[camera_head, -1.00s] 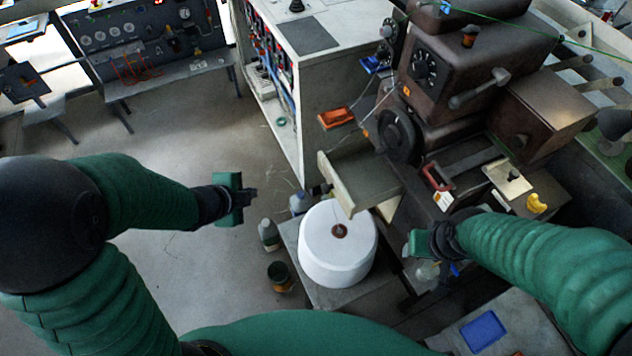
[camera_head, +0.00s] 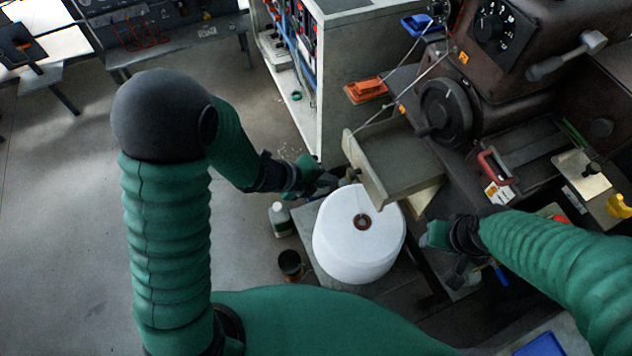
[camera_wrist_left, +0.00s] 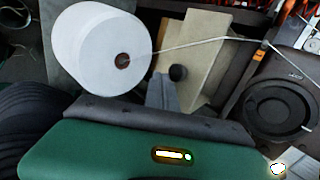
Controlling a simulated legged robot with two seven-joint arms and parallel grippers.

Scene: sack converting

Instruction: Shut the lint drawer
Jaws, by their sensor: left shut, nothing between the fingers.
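The lint drawer (camera_head: 405,163) is a grey-beige open tray sticking out of the brown machine, above and beside the white spool. Its front panel, with a small dark knob, faces my left gripper (camera_head: 328,183), which is shut and empty just left of it. In the left wrist view, the drawer's pale front panel (camera_wrist_left: 205,50) and dark knob (camera_wrist_left: 178,72) are close ahead of the shut fingers (camera_wrist_left: 162,92). I cannot tell whether they touch. My right gripper (camera_head: 440,250) is right of the spool, its fingers unclear.
The white spool (camera_head: 345,245) stands on a low platform just below the drawer; it also shows in the left wrist view (camera_wrist_left: 90,45). A bottle (camera_head: 281,220) and a dark can (camera_head: 291,265) stand on the left. A handwheel (camera_head: 446,112) sits above the drawer.

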